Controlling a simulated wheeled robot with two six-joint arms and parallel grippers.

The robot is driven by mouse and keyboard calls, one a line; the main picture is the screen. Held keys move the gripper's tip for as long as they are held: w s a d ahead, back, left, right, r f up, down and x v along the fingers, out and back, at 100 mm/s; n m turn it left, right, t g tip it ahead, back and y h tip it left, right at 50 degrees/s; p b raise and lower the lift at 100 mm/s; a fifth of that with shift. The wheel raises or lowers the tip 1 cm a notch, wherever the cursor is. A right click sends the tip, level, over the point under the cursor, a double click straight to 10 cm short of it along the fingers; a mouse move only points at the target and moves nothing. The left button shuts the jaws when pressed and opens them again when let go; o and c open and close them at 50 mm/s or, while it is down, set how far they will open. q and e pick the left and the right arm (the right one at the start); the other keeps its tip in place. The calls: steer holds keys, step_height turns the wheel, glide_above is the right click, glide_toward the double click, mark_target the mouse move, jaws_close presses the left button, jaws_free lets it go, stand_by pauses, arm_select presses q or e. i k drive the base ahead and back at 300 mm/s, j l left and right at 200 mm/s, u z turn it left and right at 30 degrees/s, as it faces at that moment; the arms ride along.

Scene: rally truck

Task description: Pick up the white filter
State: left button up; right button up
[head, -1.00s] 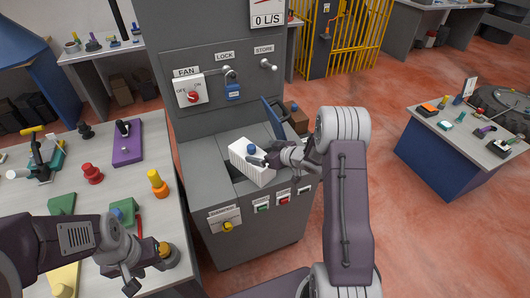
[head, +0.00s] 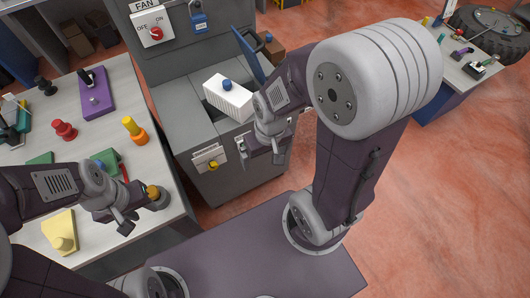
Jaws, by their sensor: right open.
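The white filter (head: 228,101) is a ribbed white box with a blue knob (head: 227,85) on top. It sits in the open top of the grey machine (head: 190,132), projecting above it. My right gripper (head: 260,154) is open and empty, in front of the machine, below and to the right of the filter and apart from it. My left gripper (head: 142,216) looks open over the left table's right edge, close beside a dark knob with a yellow top (head: 154,193). Whether it touches that knob I cannot tell.
A blue lid (head: 249,55) stands raised behind the filter. The left table (head: 88,143) holds a purple block (head: 97,98), a red knob (head: 64,130), an orange-yellow knob (head: 134,130) and a yellow block (head: 60,233). Red floor is open to the right.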

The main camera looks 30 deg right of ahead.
mark_target(233, 99)
steer(key=i+l+u, duration=0.15)
steer(key=l+u, duration=1.55)
steer(key=k+l+u, duration=0.2)
steer(key=l+u, duration=0.25)
